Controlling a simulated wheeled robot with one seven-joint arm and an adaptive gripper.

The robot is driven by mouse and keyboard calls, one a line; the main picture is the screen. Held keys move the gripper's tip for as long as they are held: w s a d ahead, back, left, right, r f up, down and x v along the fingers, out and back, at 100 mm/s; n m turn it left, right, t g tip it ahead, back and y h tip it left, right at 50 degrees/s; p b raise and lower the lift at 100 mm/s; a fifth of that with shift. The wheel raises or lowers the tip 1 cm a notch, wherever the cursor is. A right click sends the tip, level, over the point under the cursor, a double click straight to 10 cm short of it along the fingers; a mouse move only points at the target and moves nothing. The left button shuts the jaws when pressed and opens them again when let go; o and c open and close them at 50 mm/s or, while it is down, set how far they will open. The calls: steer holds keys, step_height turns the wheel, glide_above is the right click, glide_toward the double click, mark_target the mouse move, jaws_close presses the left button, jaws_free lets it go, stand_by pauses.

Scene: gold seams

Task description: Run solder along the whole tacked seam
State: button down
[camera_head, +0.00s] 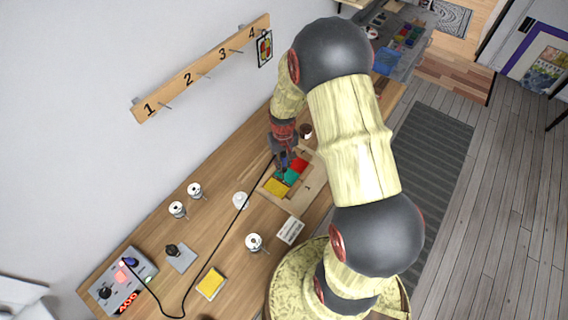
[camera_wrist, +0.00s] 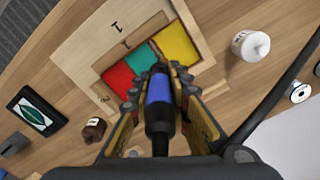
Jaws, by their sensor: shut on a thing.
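My gripper (camera_wrist: 160,95) is shut on a soldering iron (camera_wrist: 158,92) with a blue and black handle; its cord trails away. The iron points down over a wooden jig (camera_wrist: 82,62) holding red glass (camera_wrist: 117,80), teal glass (camera_wrist: 140,59) and yellow glass (camera_wrist: 178,42) side by side. In the head view my gripper (camera_head: 284,150) is above the jig's far end, near the red glass (camera_head: 299,166) and teal glass (camera_head: 291,177). The yellow glass (camera_head: 275,187) is clear of it. The iron's tip is hidden, so I cannot tell whether it touches. Solder on the seams is too small to make out.
The cord runs across the bench to the solder station (camera_head: 125,282). A white bottle (camera_wrist: 250,46) and brown bottle (camera_wrist: 94,130) flank the jig. Spools (camera_head: 254,242), an iron stand (camera_head: 180,257) and yellow sponge (camera_head: 211,283) stand nearer. A numbered rack (camera_head: 205,68) is on the wall.

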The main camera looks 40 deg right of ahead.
steer(key=shift+w+a, duration=0.25)
steer(key=shift+w, duration=0.45)
steer(key=shift+w+a, duration=0.2)
steer(key=shift+w, duration=0.5)
stand_by(1.0)
steer(key=shift+r, duration=0.2)
step_height(320, 180, up, 6)
steer(key=p, duration=0.3)
steer(key=shift+f, duration=0.1)
stand_by(0.5)
stand_by(0.4)
